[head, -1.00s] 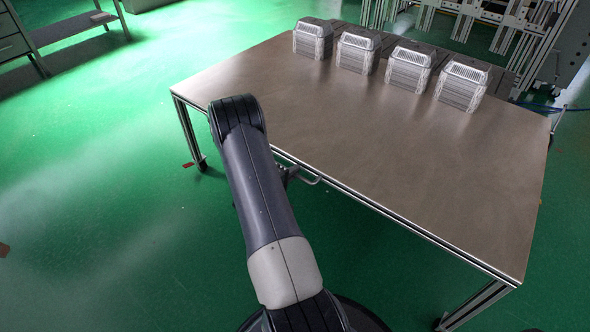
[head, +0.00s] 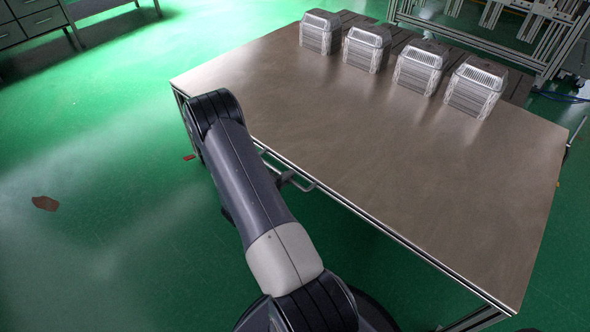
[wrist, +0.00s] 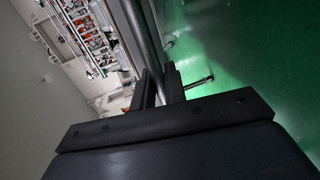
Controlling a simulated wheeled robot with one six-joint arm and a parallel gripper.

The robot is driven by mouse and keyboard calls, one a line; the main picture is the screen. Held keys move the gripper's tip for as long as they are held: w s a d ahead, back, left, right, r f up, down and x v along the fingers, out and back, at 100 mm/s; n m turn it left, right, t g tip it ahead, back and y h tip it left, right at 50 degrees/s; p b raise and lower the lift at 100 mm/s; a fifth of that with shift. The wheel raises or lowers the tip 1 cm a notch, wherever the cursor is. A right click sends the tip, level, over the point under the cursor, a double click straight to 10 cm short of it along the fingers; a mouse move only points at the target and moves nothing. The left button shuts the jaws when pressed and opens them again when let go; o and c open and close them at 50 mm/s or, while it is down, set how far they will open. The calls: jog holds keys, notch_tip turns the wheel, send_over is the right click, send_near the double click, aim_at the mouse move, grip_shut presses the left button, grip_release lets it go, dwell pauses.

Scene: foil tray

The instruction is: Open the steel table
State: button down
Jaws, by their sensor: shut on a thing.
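The steel table (head: 380,150) has a wide, flat brushed top on a metal frame and fills the middle and right of the head view. A thin grey handle (head: 299,186) sticks out below its front edge, just right of my arm. Part of the handle also shows in the wrist view (wrist: 200,82). My gripper (wrist: 158,82) is at the table's front side, its two dark fingers close together and shut on the handle. The exact grip is dark and partly hidden. In the head view my arm hides most of the gripper.
Several clear-lidded foil containers (head: 367,48) stand in a row along the table's far edge. A drawer cabinet (head: 35,22) is at the far left, and metal framing (head: 480,40) stands behind the table. The green floor (head: 90,150) at left is open, with a small reddish-brown patch.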

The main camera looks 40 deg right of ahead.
jog(key=shift+f+v, duration=0.15)
jog(key=shift+v, duration=0.65)
jog(key=shift+f+v, duration=0.15)
jog(key=shift+v, duration=0.65)
jog(key=shift+s, duration=0.1)
jog(key=c, duration=1.6)
grip_release()
jog(key=shift+o, duration=0.2)
jog(key=p+v, duration=0.1)
jog(key=v, duration=0.9)
jog(key=shift+a+p, duration=0.4)
jog(key=shift+r, duration=0.1)
